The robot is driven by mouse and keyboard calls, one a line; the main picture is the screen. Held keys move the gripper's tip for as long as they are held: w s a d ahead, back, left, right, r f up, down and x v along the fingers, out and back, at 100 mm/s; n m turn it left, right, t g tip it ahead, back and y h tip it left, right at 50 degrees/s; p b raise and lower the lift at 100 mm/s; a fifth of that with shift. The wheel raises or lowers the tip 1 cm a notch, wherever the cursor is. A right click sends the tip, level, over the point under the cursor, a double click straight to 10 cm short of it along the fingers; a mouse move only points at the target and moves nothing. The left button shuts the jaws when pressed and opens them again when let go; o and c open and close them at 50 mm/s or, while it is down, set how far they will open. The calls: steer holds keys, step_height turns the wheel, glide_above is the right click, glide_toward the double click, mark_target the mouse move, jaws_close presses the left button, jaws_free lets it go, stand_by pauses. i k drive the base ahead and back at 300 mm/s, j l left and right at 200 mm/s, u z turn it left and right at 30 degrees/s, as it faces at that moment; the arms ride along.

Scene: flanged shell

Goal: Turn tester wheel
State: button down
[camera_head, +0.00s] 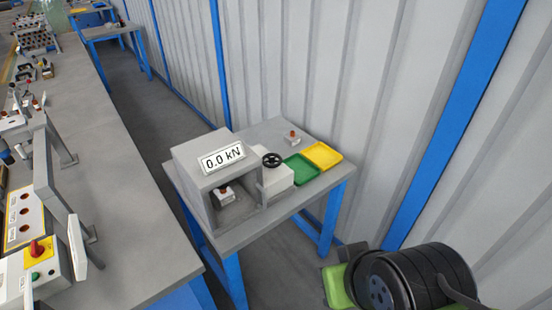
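The tester (195,157) is a grey box-shaped frame on a small grey table with blue legs. Its white display (222,158) reads 0.0 kN. The tester wheel (272,160) is a small black spoked handwheel on top of a white block (278,177) at the tester's right side. A small light part with a red top (225,192) sits inside the tester's open front; its underside is hard to make out. My gripper's fingers are not in view. Nothing touches the wheel.
A green tray (301,169) and a yellow tray (323,155) lie right of the wheel. A small part with a red-orange top (293,138) stands behind them. A long grey workbench (110,190) fills the left. A corrugated wall (310,70) stands close behind the table.

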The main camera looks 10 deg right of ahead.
mark_target(271, 160)
steer(key=i+j+u, duration=0.1)
steer(key=i+u, duration=0.45)
steer(key=u, duration=0.2)
steer(key=i+u, duration=0.35)
steer(key=k+l, duration=0.05)
steer(key=k, duration=0.05)
